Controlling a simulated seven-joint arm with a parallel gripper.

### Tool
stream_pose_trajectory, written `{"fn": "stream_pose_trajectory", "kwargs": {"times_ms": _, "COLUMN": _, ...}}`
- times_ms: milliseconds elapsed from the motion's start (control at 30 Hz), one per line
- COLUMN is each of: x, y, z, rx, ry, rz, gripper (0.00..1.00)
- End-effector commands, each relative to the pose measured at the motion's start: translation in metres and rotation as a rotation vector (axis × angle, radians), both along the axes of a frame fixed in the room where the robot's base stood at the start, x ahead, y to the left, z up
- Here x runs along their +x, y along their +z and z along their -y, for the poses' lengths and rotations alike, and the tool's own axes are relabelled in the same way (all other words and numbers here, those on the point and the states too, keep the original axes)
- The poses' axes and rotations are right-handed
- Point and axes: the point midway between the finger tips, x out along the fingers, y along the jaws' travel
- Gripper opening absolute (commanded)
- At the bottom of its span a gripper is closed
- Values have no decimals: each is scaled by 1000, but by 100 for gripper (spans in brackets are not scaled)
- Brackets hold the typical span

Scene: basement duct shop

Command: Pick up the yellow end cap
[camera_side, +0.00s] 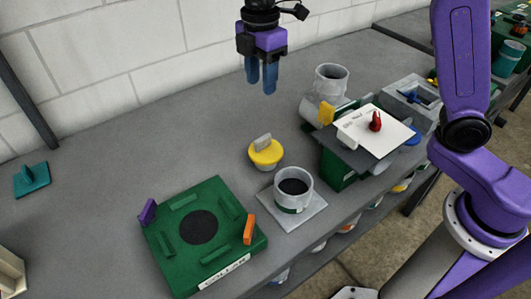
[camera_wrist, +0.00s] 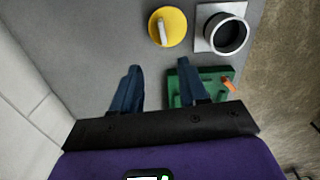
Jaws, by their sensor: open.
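The yellow end cap (camera_side: 266,154) is a round yellow disc with a grey upright tab on top. It sits on the grey bench, behind and left of the grey pipe collar. In the wrist view the yellow end cap (camera_wrist: 168,27) lies near the top, beyond the fingertips. My gripper (camera_side: 262,90) hangs above the bench near the wall, higher than the cap and apart from it. Its two blue fingers are open with nothing between them. The fingers also show in the wrist view (camera_wrist: 160,80).
A grey collar on a square plate (camera_side: 317,202) stands close to the cap. A green fixture (camera_side: 233,193) with purple and orange clips is in front. A green box under a white card (camera_side: 356,120) and grey pipe pieces (camera_side: 331,72) stand right. The left bench is mostly clear.

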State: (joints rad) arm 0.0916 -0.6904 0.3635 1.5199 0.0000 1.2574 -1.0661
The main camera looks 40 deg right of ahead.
Motion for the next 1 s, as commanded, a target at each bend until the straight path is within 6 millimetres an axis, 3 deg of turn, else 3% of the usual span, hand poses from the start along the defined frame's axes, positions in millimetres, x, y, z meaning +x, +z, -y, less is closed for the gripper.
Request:
{"fn": "stream_pose_trajectory", "kwargs": {"times_ms": 500, "x": -2, "y": -93, "z": 1, "rx": -3, "ry": -1, "rz": -5, "gripper": 44}}
{"fn": "stream_pose_trajectory", "kwargs": {"times_ms": 867, "x": -2, "y": -123, "z": 0, "rx": -2, "ry": -2, "rz": -3, "gripper": 44}}
{"fn": "stream_pose_trajectory", "kwargs": {"times_ms": 1000, "x": -5, "y": -142, "z": 0, "rx": -3, "ry": -1, "rz": -5, "gripper": 44}}
